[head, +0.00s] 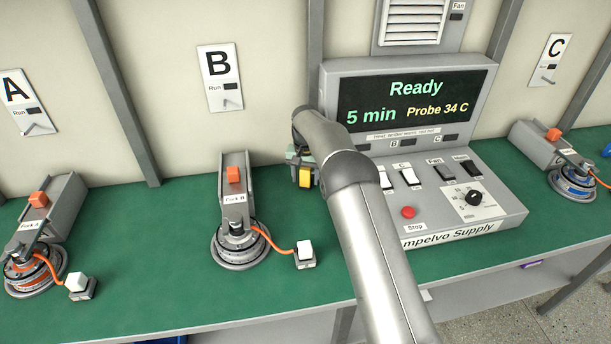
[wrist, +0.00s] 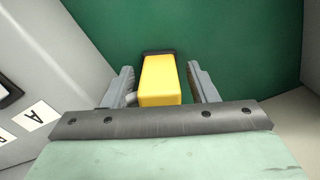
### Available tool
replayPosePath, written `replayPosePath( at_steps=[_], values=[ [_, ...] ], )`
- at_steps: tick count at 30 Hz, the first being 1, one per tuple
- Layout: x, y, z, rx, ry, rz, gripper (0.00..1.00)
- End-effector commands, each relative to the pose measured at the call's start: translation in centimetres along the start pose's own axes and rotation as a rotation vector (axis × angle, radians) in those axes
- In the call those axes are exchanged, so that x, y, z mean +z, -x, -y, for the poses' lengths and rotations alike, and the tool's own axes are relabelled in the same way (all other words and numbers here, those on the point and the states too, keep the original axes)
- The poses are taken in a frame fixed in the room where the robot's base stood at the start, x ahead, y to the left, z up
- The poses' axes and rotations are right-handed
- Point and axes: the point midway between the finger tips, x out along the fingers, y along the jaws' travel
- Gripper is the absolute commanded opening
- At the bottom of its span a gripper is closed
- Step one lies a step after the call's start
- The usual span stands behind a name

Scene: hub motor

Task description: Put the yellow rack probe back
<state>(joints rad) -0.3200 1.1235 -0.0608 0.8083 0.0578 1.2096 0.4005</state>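The yellow rack probe (wrist: 160,80) is a yellow block with a dark end, seen between the fingers of my gripper (wrist: 163,85) in the wrist view. Narrow gaps show between the block and both fingers, so my gripper looks open around it. A small grey stub shows at the block's left side. In the head view the yellow block (head: 305,178) is beside the console's left side, under my gripper (head: 301,168). My wrist hides part of this spot, and I cannot tell whether the block touches the bench.
The console (head: 420,150) stands close on the right; its screen reads Ready, 5 min, Probe 34 C. Fork B (head: 234,190) is to the left, with a white-topped block (head: 305,251) on an orange cable. Fork A (head: 45,210) is farther left. Green bench (head: 150,240) between them is clear.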

Motion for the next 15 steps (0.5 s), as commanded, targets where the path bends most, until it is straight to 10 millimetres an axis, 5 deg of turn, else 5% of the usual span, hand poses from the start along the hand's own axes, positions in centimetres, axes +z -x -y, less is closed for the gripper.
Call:
replayPosePath(
  at_steps=[10,15],
  values=[
    [-0.1,0.9,0.0,-0.001,0.000,-0.003,0.52],
    [-0.1,3.8,0.0,-0.002,0.000,-0.005,0.52]
  ],
)
